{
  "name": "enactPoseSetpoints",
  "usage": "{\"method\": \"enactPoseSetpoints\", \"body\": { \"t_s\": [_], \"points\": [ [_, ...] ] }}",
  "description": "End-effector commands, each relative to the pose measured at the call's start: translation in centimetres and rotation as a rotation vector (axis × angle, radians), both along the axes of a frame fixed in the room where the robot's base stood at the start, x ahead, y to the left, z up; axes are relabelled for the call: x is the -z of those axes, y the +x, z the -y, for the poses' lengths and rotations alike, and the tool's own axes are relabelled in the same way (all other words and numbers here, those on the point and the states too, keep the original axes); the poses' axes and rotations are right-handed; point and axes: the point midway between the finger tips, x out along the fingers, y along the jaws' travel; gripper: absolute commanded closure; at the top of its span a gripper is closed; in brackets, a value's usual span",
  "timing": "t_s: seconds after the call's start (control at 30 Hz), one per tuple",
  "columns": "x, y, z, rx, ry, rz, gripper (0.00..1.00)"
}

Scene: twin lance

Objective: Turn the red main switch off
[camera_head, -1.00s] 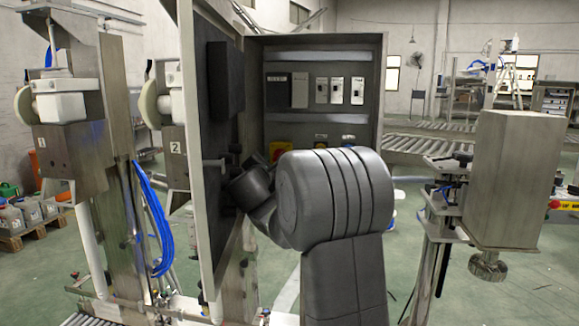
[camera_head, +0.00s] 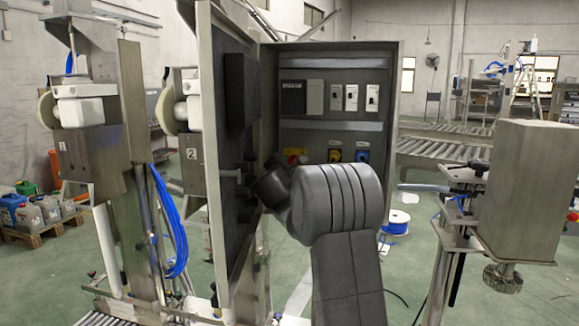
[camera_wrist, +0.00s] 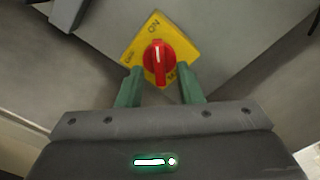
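The red main switch (camera_wrist: 158,63) sits on a yellow plate (camera_wrist: 153,27) in the wrist view. The plate looks tilted, with "ON" near its top corner and other lettering at its left corner. The knob's grip bar runs roughly up and down in the picture, with a white mark on its upper part. My gripper (camera_wrist: 160,70) is open, its green fingertips on either side of the knob's lower part; I cannot tell whether they touch it. In the head view, part of the red switch (camera_head: 293,152) shows above my arm, which hides my gripper.
The open cabinet door (camera_head: 215,150) stands just left of my arm. Beside the main switch are a dark knob on yellow (camera_head: 335,156) and a blue switch (camera_head: 362,156). Small breakers (camera_head: 351,97) line the row above. A metal box on a stand (camera_head: 528,190) is at right.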

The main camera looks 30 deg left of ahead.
Motion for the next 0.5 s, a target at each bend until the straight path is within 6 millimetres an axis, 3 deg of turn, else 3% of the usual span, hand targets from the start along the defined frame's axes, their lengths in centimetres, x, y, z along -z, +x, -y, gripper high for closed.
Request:
{"method": "enactPoseSetpoints", "body": {
  "t_s": [0.03, 0.17, 0.5],
  "points": [
    [0.0, -0.01, 0.0, 0.0, 0.0, 0.0, 0.75],
    [-0.01, -0.02, 0.02, 0.0, 0.0, 0.0, 1.0],
    [0.01, -0.02, 0.03, 0.0, -0.023, 0.006, 1.0]
  ]
}}
